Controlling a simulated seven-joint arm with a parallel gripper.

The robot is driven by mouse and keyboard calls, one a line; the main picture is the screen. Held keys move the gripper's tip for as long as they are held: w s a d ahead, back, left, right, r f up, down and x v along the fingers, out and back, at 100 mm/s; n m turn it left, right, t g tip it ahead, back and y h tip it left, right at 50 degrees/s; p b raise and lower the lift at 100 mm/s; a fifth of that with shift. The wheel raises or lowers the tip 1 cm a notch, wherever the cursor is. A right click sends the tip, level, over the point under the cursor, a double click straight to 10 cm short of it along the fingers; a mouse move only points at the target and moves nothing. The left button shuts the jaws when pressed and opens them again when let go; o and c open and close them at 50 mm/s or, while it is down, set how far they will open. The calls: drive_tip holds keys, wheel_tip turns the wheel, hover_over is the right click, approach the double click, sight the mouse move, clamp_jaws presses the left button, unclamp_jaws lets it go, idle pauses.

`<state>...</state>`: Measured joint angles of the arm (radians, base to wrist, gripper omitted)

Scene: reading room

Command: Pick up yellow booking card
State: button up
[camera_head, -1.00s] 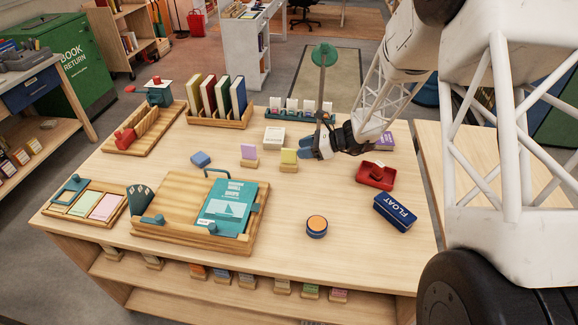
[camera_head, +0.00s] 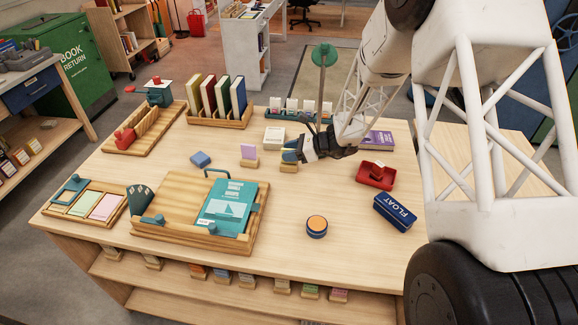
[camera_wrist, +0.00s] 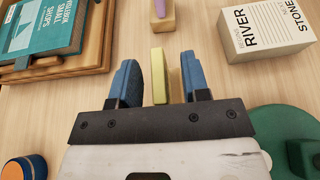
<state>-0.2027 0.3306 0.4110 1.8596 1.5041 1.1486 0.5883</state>
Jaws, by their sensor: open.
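The yellow booking card (camera_wrist: 158,76) stands upright in the wrist view, between the two blue fingers of my gripper (camera_wrist: 158,83). In the head view my gripper (camera_head: 289,152) is over the same holder (camera_head: 288,168), and the fingers hide most or all of the card. My gripper is open and holds nothing.
A lilac card (camera_head: 248,152) stands in a holder just left. A white book (camera_head: 274,137) lies behind, a red tray (camera_head: 376,175) to the right. A blue and orange round tin (camera_head: 316,227) is in front. The tabletop between them is clear.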

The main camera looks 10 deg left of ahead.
drive_tip(key=shift+a+f, duration=0.1)
drive_tip(key=shift+a, duration=0.05)
idle(0.4)
clamp_jaws()
